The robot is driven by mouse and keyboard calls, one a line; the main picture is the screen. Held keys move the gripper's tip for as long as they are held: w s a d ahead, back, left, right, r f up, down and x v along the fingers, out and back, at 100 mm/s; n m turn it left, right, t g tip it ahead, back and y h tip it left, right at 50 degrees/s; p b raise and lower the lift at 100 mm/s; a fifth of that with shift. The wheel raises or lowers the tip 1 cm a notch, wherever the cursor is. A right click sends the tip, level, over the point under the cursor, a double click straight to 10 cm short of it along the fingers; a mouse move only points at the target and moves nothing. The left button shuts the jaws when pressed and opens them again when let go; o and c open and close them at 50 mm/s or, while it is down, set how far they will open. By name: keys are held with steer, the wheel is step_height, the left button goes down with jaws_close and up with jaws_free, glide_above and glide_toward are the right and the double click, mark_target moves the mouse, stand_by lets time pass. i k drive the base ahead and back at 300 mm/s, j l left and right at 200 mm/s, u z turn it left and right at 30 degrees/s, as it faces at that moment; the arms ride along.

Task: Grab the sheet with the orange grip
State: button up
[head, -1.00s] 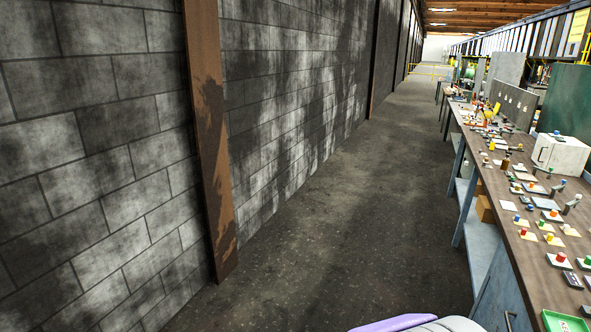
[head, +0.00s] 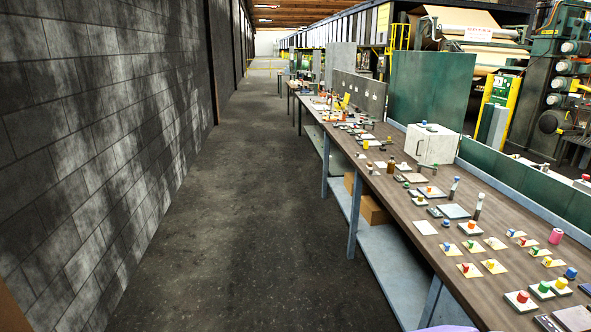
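Several small flat sheets, each with a small coloured grip on top, lie on the long brown workbench (head: 400,215) on the right. A pale sheet (head: 468,271) near the bench's front edge carries a reddish or orange grip. A grey plate (head: 433,192) farther back carries an orange-looking grip. Another pale sheet (head: 524,242) to the right also seems to have an orange grip. The grips are too small to tell orange from red with certainty. My gripper is not in view.
A dark block wall (head: 100,150) runs along the left. The aisle floor (head: 230,220) between wall and bench is clear. A white box (head: 432,146) stands on the bench. A cardboard box (head: 372,208) sits on the lower shelf. Green machinery (head: 560,70) stands behind.

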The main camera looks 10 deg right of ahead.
mark_target(431, 191)
steer(key=i+l+z, duration=0.2)
steer(key=i+z, duration=0.25)
steer(key=i, duration=0.25)
steer(key=i+z, duration=0.4)
steer(key=i, duration=0.3)
steer(key=i+z, duration=0.2)
steer(key=i+j+u, duration=0.2)
steer(key=i+u, duration=0.45)
steer(key=i, duration=0.25)
steer(key=i+j+z, duration=0.1)
steer(key=i+z, duration=0.2)
steer(key=i+j+z, duration=0.35)
steer(key=i+l, duration=0.1)
